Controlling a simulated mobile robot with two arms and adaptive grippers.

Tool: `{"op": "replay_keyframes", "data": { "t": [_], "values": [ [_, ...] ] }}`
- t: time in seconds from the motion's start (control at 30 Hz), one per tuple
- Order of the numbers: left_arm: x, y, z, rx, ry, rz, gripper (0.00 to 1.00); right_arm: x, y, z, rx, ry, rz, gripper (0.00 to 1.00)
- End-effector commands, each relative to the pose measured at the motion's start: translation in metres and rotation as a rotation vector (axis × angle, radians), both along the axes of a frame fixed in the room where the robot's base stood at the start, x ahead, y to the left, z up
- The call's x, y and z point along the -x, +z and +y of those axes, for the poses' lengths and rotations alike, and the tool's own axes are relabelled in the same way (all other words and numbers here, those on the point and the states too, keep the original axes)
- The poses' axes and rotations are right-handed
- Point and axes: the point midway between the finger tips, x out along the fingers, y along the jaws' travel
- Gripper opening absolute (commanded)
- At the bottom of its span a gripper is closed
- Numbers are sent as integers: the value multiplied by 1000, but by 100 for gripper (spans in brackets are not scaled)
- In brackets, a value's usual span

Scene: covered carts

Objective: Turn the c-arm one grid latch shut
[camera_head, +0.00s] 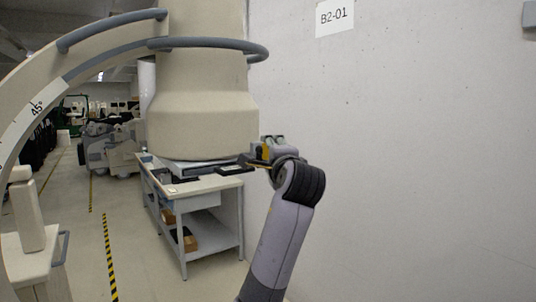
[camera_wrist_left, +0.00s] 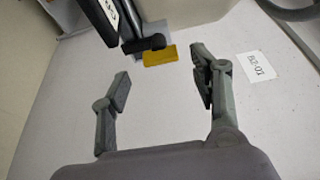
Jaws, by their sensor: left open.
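The C-arm (camera_head: 205,115) is a large beige machine with grey tube rails, at the left of the head view. In the left wrist view a yellow tab (camera_wrist_left: 160,55) shows beside a black lever (camera_wrist_left: 143,44) on a grey plate, at the underside of a beige housing; this looks like the latch. My left gripper (camera_wrist_left: 162,88) is open and empty, with its fingers wide apart below the yellow tab and not touching it. In the head view the left gripper (camera_head: 266,152) is small, by the housing's lower right edge; its fingers are unclear there. My right gripper is not in view.
A grey bench (camera_head: 205,184) with a lower shelf holding brown boxes stands under the housing. A pale wall (camera_head: 420,150) fills the right, with a B2-01 sign (camera_head: 335,17). Floor (camera_head: 140,265) with striped tape is open at the left; other machines (camera_head: 108,145) stand far back.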

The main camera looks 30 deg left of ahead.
Motion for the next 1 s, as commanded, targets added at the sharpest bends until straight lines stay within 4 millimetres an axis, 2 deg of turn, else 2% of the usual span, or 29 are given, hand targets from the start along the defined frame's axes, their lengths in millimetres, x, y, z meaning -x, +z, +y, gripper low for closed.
{"op": "replay_keyframes", "data": {
  "t": [0.2, 0.4, 1.0],
  "values": [
    [33, 0, -33, 2, -3, -2, 57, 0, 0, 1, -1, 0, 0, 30],
    [49, 0, -50, 1, -1, -1, 57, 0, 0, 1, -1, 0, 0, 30],
    [52, -1, -52, 1, 0, 1, 57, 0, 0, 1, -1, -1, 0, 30]
  ]
}}
